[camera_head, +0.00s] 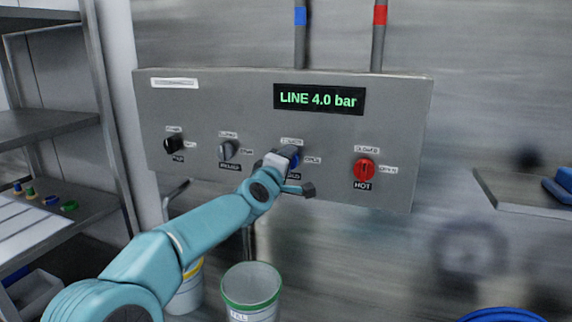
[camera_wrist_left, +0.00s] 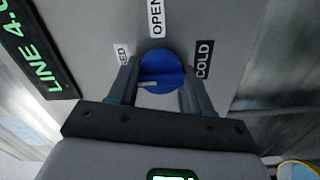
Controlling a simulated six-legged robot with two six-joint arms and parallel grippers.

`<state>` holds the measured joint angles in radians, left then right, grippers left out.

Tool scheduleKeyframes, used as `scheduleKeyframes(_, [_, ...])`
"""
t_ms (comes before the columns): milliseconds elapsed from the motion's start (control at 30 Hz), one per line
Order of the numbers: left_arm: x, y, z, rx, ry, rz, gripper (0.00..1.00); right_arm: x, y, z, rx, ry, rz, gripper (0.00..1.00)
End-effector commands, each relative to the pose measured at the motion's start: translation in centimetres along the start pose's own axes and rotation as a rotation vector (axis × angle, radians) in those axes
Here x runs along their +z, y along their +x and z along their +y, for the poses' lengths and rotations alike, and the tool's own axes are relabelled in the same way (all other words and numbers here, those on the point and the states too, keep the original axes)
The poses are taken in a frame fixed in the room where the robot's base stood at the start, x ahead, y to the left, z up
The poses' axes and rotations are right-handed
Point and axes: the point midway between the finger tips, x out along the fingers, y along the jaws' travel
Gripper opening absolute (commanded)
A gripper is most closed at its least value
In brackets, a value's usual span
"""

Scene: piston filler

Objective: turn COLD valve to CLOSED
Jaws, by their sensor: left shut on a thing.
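The blue COLD valve knob (camera_wrist_left: 162,70) sits on the grey panel, between the fingers of my left gripper (camera_wrist_left: 160,88) in the left wrist view. The gripper is shut on it. Labels OPEN, COLD and one partly hidden stand around the knob. In the head view only a sliver of the blue COLD valve knob (camera_head: 295,160) shows behind my left gripper (camera_head: 287,156). Its pointer direction is hard to tell. My right gripper is not in view.
The panel (camera_head: 400,110) also carries a red HOT knob (camera_head: 364,169), a grey knob (camera_head: 228,150), a black knob (camera_head: 173,144) and a display (camera_head: 319,99) reading LINE 4.0 bar. A green-rimmed bucket (camera_head: 250,290) stands below. Shelves (camera_head: 50,125) stand at left.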

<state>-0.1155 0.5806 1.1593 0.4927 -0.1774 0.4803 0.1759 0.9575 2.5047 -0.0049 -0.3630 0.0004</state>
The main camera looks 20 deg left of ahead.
Motion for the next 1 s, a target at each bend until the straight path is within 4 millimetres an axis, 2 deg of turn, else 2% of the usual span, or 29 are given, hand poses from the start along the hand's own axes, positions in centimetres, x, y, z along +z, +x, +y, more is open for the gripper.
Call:
scheduleKeyframes(433, [0.0, 0.0, 0.2, 0.003, -0.012, 0.000, 0.19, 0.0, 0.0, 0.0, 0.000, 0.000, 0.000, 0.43])
scheduleKeyframes(467, [0.0, 0.0, 0.2, 0.003, -0.012, 0.000, 0.56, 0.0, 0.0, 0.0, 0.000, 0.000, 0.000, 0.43])
scheduleKeyframes(500, [0.0, 0.0, 0.2, 0.003, -0.011, 0.000, 0.69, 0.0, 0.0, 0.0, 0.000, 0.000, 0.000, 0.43])
scheduleKeyframes(533, [0.0, 0.0, 0.2, 0.002, -0.011, 0.000, 0.75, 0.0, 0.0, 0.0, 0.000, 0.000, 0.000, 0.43])
scheduleKeyframes(867, [0.0, -0.2, 0.0, 0.002, -0.009, 0.000, 0.75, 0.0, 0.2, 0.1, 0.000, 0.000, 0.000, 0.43])
scheduleKeyframes(1000, [0.0, -1.9, -0.1, 0.003, -0.009, 0.001, 0.75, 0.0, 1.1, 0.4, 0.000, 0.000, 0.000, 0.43])
